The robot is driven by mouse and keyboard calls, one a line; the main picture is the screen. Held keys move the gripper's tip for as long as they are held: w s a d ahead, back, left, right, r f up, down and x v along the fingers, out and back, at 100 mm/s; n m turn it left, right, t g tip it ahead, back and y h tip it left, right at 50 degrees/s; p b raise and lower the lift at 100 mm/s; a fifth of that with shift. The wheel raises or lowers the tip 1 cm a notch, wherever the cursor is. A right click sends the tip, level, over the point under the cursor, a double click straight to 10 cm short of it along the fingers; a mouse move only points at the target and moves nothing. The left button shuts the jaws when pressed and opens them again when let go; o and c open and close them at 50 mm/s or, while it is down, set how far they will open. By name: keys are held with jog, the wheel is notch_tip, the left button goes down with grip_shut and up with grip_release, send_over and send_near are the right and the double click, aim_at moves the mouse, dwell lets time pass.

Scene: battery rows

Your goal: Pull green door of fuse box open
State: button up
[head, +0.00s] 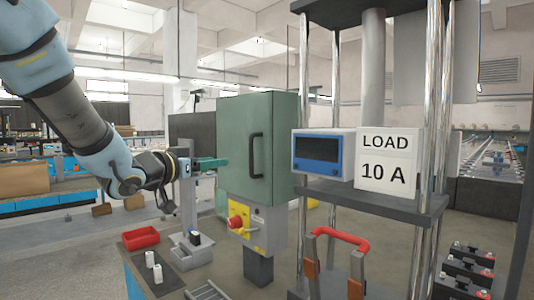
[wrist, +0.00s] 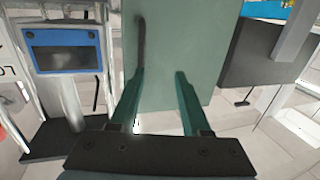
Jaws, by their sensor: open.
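The green door (head: 235,140) of the fuse box stands upright in the middle of the head view and looks closed. Its black vertical bar handle (head: 257,155) is on the right part of the door. My gripper (head: 222,161) is open and empty, in front of the door and left of the handle in the head view. In the wrist view the green door (wrist: 195,40) fills the space beyond my gripper (wrist: 161,72). The handle (wrist: 141,40) shows just beyond the left fingertip, whose tip overlaps its lower end. Contact cannot be told.
Below the box is a grey panel with a red knob on yellow (head: 237,222). Right of the door are a blue meter (head: 320,152), a "LOAD 10 A" sign (head: 387,158) and a rack with steel posts (head: 431,110). A red tray (head: 140,238) sits lower left.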

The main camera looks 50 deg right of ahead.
aim_at(250, 153)
jog(key=shift+m+g+h, duration=0.4)
jog(key=shift+g, duration=0.1)
jog(key=d+p, duration=0.1)
jog(key=d, duration=0.2)
jog(key=s+d+r+p, duration=0.1)
jog(key=d, duration=0.3)
jog(key=d+p, duration=0.1)
jog(key=d, duration=0.3)
jog(key=shift+s+d+r, duration=0.15)
jog(key=shift+r, duration=0.05)
jog(key=shift+d+f+p, duration=0.1)
jog(key=shift+d+p, duration=0.2)
jog(key=shift+d, duration=0.3)
jog(key=shift+c, duration=0.3)
grip_shut()
